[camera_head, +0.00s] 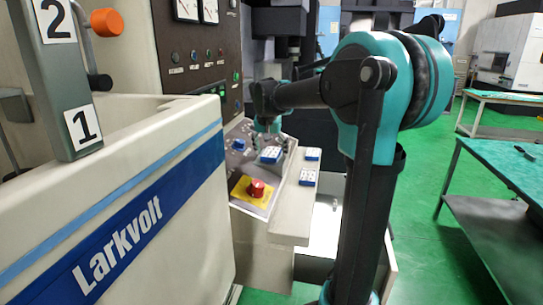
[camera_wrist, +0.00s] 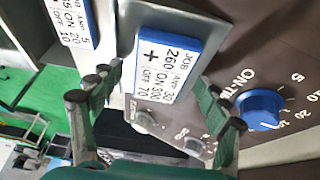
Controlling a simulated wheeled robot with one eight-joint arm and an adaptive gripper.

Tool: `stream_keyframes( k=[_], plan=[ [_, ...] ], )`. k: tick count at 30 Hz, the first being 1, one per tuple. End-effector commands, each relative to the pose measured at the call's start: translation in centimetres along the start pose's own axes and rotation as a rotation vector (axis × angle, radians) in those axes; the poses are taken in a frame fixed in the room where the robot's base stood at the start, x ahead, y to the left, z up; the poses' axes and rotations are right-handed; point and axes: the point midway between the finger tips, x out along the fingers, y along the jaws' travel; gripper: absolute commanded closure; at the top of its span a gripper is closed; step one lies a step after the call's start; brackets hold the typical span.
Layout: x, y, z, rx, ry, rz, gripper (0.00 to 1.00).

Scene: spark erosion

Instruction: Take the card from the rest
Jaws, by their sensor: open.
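A white card with a blue edge (camera_wrist: 168,68), printed with JOB 260, ON 30 and OFF 70, shows in the wrist view. It lies tilted on a grey rest (camera_wrist: 148,16) beside the dark control panel. In the head view, a blue-edged card (camera_head: 270,155) shows just below my gripper (camera_head: 266,130). In the wrist view, my gripper (camera_wrist: 158,85) is open, with one finger on each side of the card. I cannot tell whether either finger touches it. A second blue-edged card (camera_wrist: 72,22) lies to the left.
A blue knob (camera_wrist: 260,108) stands out from the panel close to the right finger. A red stop button (camera_head: 257,188) sits on a yellow plate below. Two more blue-edged cards (camera_head: 312,154) (camera_head: 308,178) lie on the pale ledge. The Larkvolt tank wall (camera_head: 120,235) stands left.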

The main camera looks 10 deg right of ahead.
Motion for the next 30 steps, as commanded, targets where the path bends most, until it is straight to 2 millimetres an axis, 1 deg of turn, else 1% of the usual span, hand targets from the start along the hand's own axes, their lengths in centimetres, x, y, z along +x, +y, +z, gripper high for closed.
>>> stream_keyframes(
  k=[2,3,15,16,25,30],
  plan=[
    [0.1,0.0,0.0,0.000,0.000,0.000,0.24],
    [0.1,0.0,0.1,0.000,0.000,0.000,0.27],
    [0.1,0.0,0.0,0.000,0.000,0.000,0.76],
    [0.1,0.0,0.0,0.000,0.000,0.000,0.79],
    [-0.1,0.0,0.0,0.000,0.000,0.000,0.79],
    [-1.4,0.0,-0.6,0.000,0.000,0.000,0.79]
  ],
)
